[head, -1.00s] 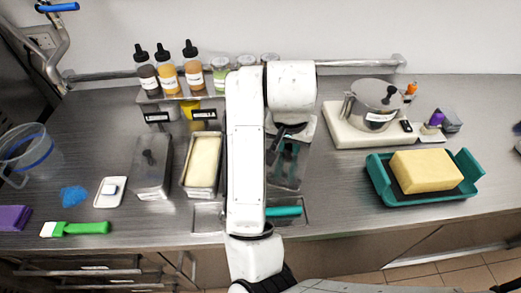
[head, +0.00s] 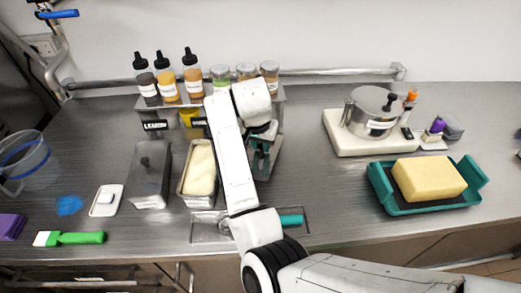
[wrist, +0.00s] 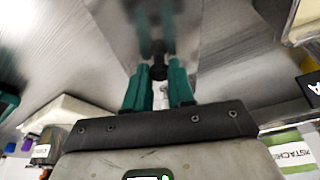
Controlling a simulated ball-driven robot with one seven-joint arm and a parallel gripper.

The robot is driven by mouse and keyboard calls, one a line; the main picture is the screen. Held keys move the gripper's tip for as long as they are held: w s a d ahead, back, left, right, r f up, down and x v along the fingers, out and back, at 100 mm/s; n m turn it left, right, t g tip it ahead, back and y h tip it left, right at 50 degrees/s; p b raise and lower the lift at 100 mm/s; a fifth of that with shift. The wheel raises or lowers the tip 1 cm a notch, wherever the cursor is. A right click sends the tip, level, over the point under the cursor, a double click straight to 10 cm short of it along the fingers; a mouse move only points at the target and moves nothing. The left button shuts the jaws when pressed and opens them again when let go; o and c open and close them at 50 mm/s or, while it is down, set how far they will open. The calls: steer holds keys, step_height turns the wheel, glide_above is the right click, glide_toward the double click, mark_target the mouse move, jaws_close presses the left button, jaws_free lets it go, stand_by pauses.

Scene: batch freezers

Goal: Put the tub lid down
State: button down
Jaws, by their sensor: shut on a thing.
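My gripper (wrist: 158,88) has teal fingers shut on the black knob (wrist: 158,71) of the steel tub lid (wrist: 215,45). The wrist view shows the fingers mirrored in the lid's shiny face. In the head view my gripper (head: 262,145) and the lid (head: 264,172) are just right of the open tub (head: 184,187) of pale ice cream, partly behind my arm. I cannot tell whether the lid touches the counter. A second tub (head: 150,190), left of the open one, has its own knobbed lid on.
A steel tray (head: 300,235) with a teal-handled tool lies at the front edge. Behind stands a shelf (head: 155,107) of bottles and jars. Right are a white scale (head: 345,143) with a pot, and a teal tray (head: 385,200) with a yellow block. Bare counter (head: 320,180) lies between.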

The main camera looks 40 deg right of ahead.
mark_target(260, 148)
steer(key=shift+w+f+p, duration=0.2)
steer(key=shift+f+p, duration=0.35)
steer(key=shift+f, duration=1.3)
steer(key=shift+f, duration=0.1)
steer(key=c, duration=1)
jaws_free()
steer(key=shift+o, duration=0.2)
steer(key=b+v, duration=0.2)
steer(key=v, duration=1)
